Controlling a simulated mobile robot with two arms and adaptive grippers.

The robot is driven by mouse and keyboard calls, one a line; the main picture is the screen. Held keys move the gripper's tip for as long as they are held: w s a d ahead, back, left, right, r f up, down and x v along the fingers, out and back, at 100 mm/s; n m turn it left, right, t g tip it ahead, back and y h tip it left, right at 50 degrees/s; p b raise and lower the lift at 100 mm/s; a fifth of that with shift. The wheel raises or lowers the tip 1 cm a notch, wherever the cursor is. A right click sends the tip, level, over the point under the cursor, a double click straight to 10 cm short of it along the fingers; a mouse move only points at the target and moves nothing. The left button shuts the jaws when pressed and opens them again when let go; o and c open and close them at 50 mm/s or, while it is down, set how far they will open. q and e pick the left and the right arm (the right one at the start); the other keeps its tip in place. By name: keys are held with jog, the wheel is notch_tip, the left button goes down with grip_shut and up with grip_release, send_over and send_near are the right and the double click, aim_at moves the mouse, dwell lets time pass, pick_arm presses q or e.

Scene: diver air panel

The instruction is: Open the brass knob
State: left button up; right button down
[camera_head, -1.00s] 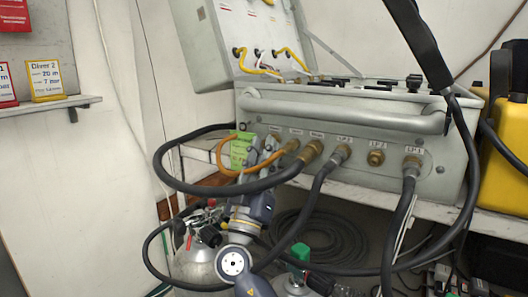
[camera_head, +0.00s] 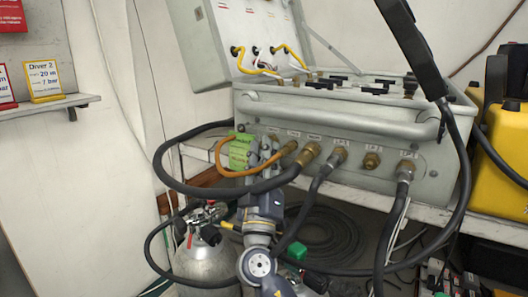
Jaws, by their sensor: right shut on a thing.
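My right gripper (camera_head: 262,150) reaches up from the bottom to the left part of the grey panel's front face (camera_head: 430,165). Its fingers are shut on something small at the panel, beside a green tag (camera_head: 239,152). The thing between the fingers is mostly hidden; I take it to be the brass knob, but its turn position cannot be made out. Brass fittings with hoses (camera_head: 309,153) sit just right of the fingers, and a bare brass fitting (camera_head: 371,160) is further right. My left gripper is not in view.
An orange hose (camera_head: 222,160) and a thick black hose (camera_head: 165,170) loop close around the gripper. A silver cylinder (camera_head: 195,262) stands below left. A yellow case (camera_head: 500,165) is at the right. Coiled black hose (camera_head: 325,232) lies under the panel.

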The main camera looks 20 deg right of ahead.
jog(key=c, duration=1.7)
grip_release()
